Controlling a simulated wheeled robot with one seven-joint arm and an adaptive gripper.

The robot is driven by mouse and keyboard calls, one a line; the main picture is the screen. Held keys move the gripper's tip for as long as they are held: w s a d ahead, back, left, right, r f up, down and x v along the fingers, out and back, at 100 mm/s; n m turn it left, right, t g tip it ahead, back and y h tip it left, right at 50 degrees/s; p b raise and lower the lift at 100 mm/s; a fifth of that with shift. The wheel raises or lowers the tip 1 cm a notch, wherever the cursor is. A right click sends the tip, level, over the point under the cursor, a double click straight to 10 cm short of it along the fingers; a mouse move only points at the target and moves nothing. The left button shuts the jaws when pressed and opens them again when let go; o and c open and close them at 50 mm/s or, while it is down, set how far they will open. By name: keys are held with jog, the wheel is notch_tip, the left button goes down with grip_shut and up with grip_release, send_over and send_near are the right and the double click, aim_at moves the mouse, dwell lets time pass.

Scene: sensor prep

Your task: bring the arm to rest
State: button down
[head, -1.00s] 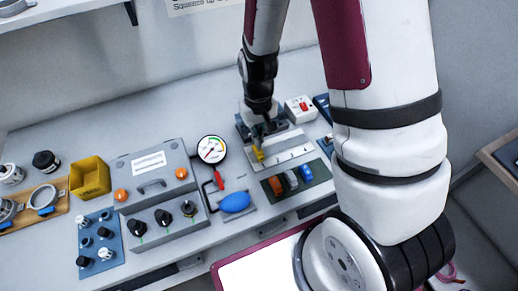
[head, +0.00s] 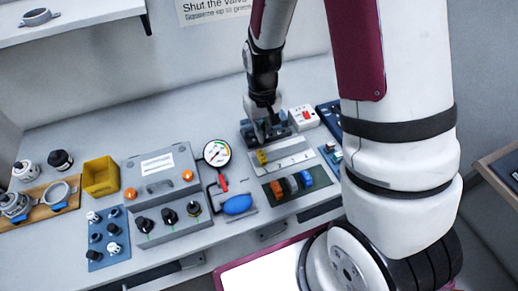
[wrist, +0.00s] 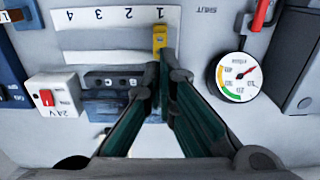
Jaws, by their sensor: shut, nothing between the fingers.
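My gripper (head: 266,138) hangs over the back of the bench with its fingers together and nothing between them. In the head view the yellow slider (head: 262,158) sits at the left end of a pale numbered scale plate (head: 292,158). In the wrist view the scale (wrist: 110,17) reads 1 to 4, upside down, with the slider by the 1. A dark blue-grey block (wrist: 107,82) lies behind the plate, partly hidden by the fingers.
A round gauge (head: 217,153) and a grey case (head: 160,170) stand left of the gripper. A white box with a red switch (head: 304,117) is close at its right.

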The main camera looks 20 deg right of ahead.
jog(key=s+r+t, duration=0.1)
jog(key=s+r, duration=0.2)
jog(key=r, duration=0.7)
jog(key=s+r+t, duration=0.2)
jog(key=r, duration=0.7)
jog(key=s+r+t, duration=0.2)
jog(key=s+r, duration=0.8)
jog(key=s, duration=0.2)
jog(key=shift+s+r, duration=0.25)
jog(key=shift+s, duration=0.05)
